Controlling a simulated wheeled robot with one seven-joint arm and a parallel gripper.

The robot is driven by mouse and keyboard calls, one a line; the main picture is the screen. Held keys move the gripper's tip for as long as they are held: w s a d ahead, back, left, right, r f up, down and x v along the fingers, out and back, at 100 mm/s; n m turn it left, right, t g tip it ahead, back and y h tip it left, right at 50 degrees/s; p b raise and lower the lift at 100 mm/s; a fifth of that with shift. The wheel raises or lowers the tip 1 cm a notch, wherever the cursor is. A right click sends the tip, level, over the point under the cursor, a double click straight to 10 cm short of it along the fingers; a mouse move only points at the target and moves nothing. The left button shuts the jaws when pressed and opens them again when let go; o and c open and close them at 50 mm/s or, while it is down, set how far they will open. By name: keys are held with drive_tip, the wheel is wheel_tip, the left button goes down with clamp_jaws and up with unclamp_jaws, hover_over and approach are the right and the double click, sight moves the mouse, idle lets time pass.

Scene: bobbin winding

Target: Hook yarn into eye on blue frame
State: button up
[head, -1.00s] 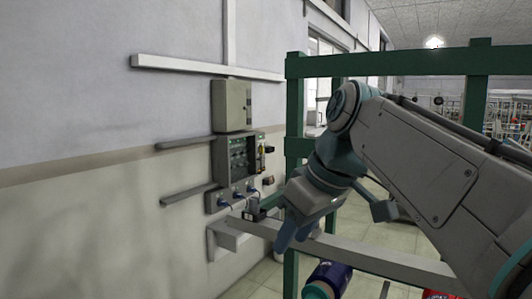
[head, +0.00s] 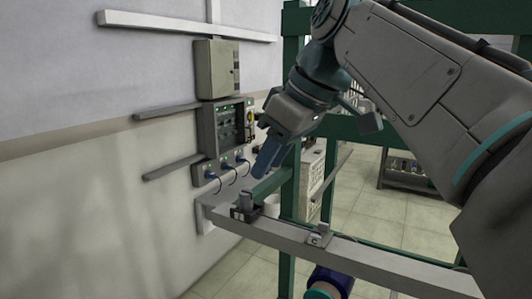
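The frame is green in the picture, with an upright post (head: 290,255) and a grey rail (head: 375,258) across its front. A small metal bracket (head: 320,235) and a dark block with a grey cylinder (head: 245,209) sit on the rail. I cannot tell whether either is the eye. A dark blue and teal bobbin (head: 330,282) shows below the rail, cut off by the bottom edge. No yarn strand can be made out. My gripper (head: 267,164) points down, above the rail and apart from it. Its blue fingers overlap in this view, so their gap is unclear.
An open electrical box (head: 229,128) with cables hangs on the left wall, under a closed beige cabinet (head: 217,69). A white crate-like thing (head: 311,175) stands behind the frame. Tiled floor (head: 250,272) is clear beneath the rail.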

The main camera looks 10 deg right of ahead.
sight(251, 194)
drive_tip(key=b+x, duration=0.4)
drive_tip(key=x, duration=0.4)
drive_tip(key=shift+w+b, duration=0.1)
drive_tip(key=shift+b, duration=0.25)
drive_tip(key=c, duration=0.8)
wheel_tip(251, 194, up, 5)
drive_tip(key=p, duration=0.4)
drive_tip(key=shift+f, duration=0.25)
